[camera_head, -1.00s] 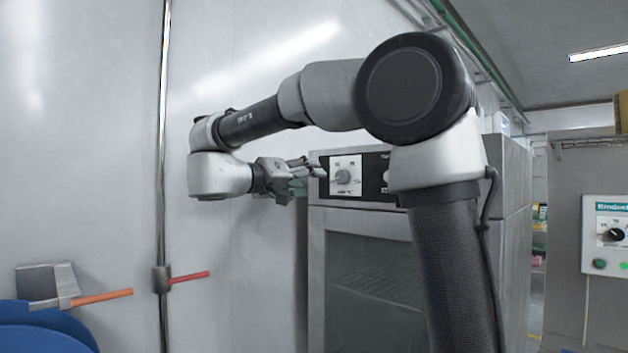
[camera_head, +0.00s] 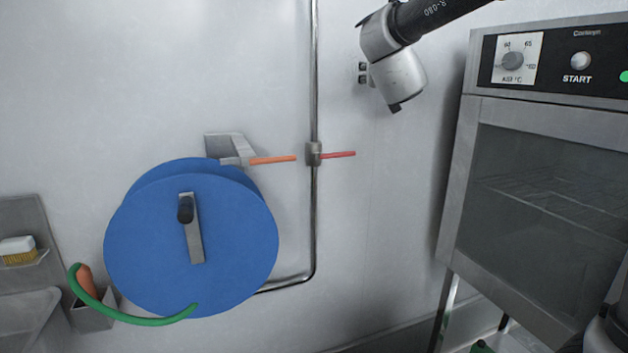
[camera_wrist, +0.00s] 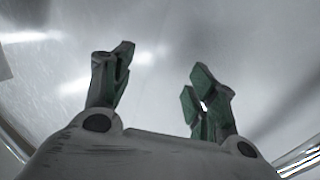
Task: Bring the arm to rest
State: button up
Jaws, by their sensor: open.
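My gripper (camera_wrist: 163,78) is open and empty in the wrist view. Its two green-padded fingers stand well apart against a blank, shiny grey surface. In the head view, the end of my arm (camera_head: 395,75) hangs at the top, in front of the grey wall and left of the oven. The gripper's fingers cannot be made out there. Nothing is held.
An oven (camera_head: 545,110) with a dial and start button stands at right. A blue hose reel (camera_head: 235,235) with a green hose (camera_head: 135,319) is at left. A vertical pipe (camera_head: 314,90) carries a red-handled valve (camera_head: 338,155). A brush (camera_head: 18,250) lies far left.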

jog(key=s+f+n+g+y, duration=0.3)
jog(key=s+f+g+y, duration=0.3)
jog(key=s+f+g, duration=0.75)
jog(key=s+d+f+m+h, duration=0.1)
jog(key=s+d+f+h, duration=0.1)
jog(key=s+d+f, duration=0.3)
jog(key=s+d+f+m+h, duration=0.1)
jog(key=s+d+f, duration=0.4)
jog(key=s+d, duration=0.9)
jog(key=shift+s+d+f+h, duration=0.25)
jog(key=shift+s+h, duration=0.65)
jog(key=shift+s, duration=3)
jog(key=shift+r+g, duration=0.1)
jog(key=shift+g, duration=0.15)
